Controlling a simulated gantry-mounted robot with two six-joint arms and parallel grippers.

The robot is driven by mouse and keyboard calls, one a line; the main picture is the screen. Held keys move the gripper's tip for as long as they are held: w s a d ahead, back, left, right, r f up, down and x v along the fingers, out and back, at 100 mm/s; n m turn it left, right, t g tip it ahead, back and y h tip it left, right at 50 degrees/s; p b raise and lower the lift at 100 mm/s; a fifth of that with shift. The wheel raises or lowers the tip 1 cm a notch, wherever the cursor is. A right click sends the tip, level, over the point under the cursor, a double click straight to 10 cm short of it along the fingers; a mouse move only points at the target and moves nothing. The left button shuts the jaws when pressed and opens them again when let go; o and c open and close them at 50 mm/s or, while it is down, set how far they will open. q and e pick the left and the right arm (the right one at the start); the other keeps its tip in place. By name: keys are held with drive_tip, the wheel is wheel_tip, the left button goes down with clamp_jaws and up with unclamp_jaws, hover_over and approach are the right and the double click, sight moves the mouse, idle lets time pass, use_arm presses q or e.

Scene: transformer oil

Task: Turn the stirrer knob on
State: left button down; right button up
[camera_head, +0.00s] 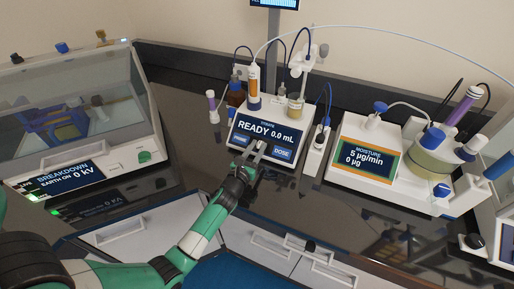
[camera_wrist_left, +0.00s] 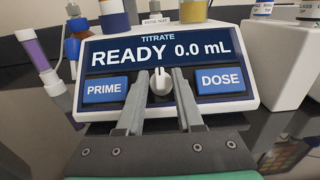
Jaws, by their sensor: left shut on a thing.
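The titrator (camera_head: 268,131) stands at the back middle, its screen reading "READY 0.0 mL" above blue PRIME and DOSE buttons. The small white stirrer knob (camera_wrist_left: 160,84) sits on its front panel between these buttons in the left wrist view. My left gripper (camera_head: 258,149) reaches the panel from the front. In the left wrist view its two fingertips (camera_wrist_left: 160,90) lie on either side of the knob, shut on it. My right gripper is not in view.
A breakdown tester (camera_head: 85,165) reading "0 kV" stands at the left. A moisture meter (camera_head: 367,157) stands to the right, with a narrow white holder (camera_head: 317,150) between it and the titrator. White drawers (camera_head: 255,240) line the front. Dark bench surface (camera_head: 190,125) is bare left of the titrator.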

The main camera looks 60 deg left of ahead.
use_arm(q)
drive_tip(key=shift+s+a+r+m+t+h+p, duration=0.2)
drive_tip(key=shift+m+h+p, duration=0.45)
drive_tip(key=shift+p, duration=1.05)
drive_tip(key=shift+w+d+r+m+t+h+p, duration=0.15)
drive_tip(key=shift+m+t+h+p, duration=0.45)
drive_tip(key=shift+p, duration=1.05)
drive_tip(key=shift+s+a+r+m+t+h+p, duration=0.1)
drive_tip(key=shift+a+r+m+h+p, duration=0.15)
drive_tip(key=shift+m+p, duration=1.1)
drive_tip(key=shift+f+h+p, duration=0.15)
drive_tip(key=shift+h+p, duration=0.25)
drive_tip(key=shift+p, duration=0.35)
drive_tip(key=m+h, duration=0.2)
drive_tip(key=shift+a+f+m+t+p, duration=0.1)
drive_tip(key=shift+f+m+t+p, duration=0.1)
drive_tip(key=shift+m+t+p, duration=0.15)
drive_tip(key=shift+m+h, duration=1)
drive_tip(key=shift+m, duration=0.25)
drive_tip(key=m+h, duration=0.2)
drive_tip(key=shift+a+f+m, duration=0.1)
drive_tip(key=shift+a+m, duration=0.05)
drive_tip(key=shift+m, duration=0.25)
drive_tip(key=shift+m+g+h+p, duration=0.3)
drive_tip(key=shift+m+g+h, duration=0.25)
drive_tip(key=shift+m+h, duration=0.4)
drive_tip(key=shift+s, duration=0.1)
drive_tip(key=shift+f+m, duration=0.1)
drive_tip(key=shift+m, duration=0.15)
